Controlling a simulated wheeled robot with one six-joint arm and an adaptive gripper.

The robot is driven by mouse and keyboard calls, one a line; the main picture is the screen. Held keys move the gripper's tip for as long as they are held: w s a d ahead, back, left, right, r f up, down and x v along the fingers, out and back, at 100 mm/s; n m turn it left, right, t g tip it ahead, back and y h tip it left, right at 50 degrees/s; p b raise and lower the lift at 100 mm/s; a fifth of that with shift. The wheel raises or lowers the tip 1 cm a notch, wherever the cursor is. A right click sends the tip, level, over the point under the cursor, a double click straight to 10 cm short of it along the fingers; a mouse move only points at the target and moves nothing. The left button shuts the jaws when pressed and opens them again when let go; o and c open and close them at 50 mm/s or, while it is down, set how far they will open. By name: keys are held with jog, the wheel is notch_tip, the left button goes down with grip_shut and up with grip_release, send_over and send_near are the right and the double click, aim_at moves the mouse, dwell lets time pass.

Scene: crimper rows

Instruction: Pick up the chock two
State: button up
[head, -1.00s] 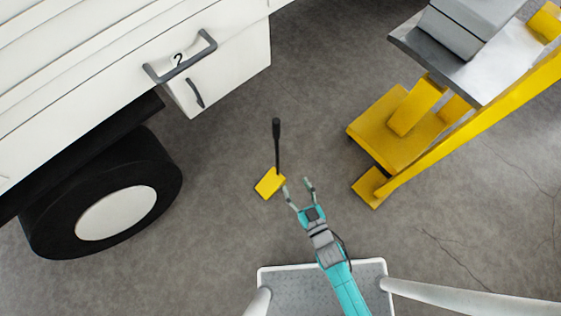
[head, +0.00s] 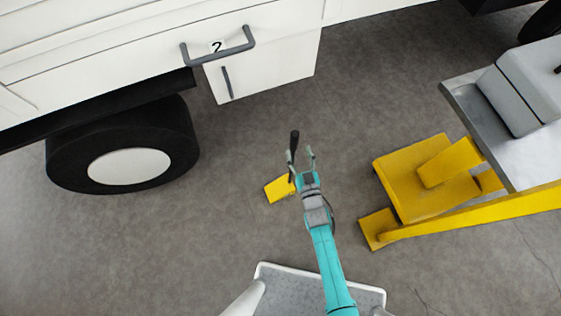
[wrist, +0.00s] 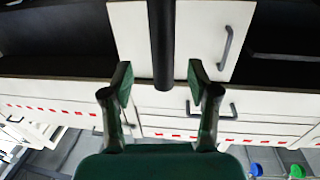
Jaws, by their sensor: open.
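The chock is a yellow block (head: 279,188) on the grey floor with an upright black handle (head: 294,144). In the head view my gripper (head: 302,158) is at the handle, with its fingers around the upper part of it or just in front of it. In the wrist view the black handle (wrist: 162,45) comes down between the two fingertips of my open gripper (wrist: 160,88), with a gap on each side. The yellow block does not show in the wrist view, and part of it is hidden by my arm in the head view.
A white vehicle with a cabinet marked 2 (head: 217,47) stands behind, with a black wheel (head: 125,160) at left. A yellow stand (head: 425,178) with a metal top is at right. The floor between them is clear.

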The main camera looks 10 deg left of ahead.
aim_at(295, 144)
jog(key=shift+x, duration=2.75)
jog(key=shift+s+a, duration=0.1)
jog(key=shift+a, duration=0.05)
grip_shut()
jog(key=shift+r, duration=0.15)
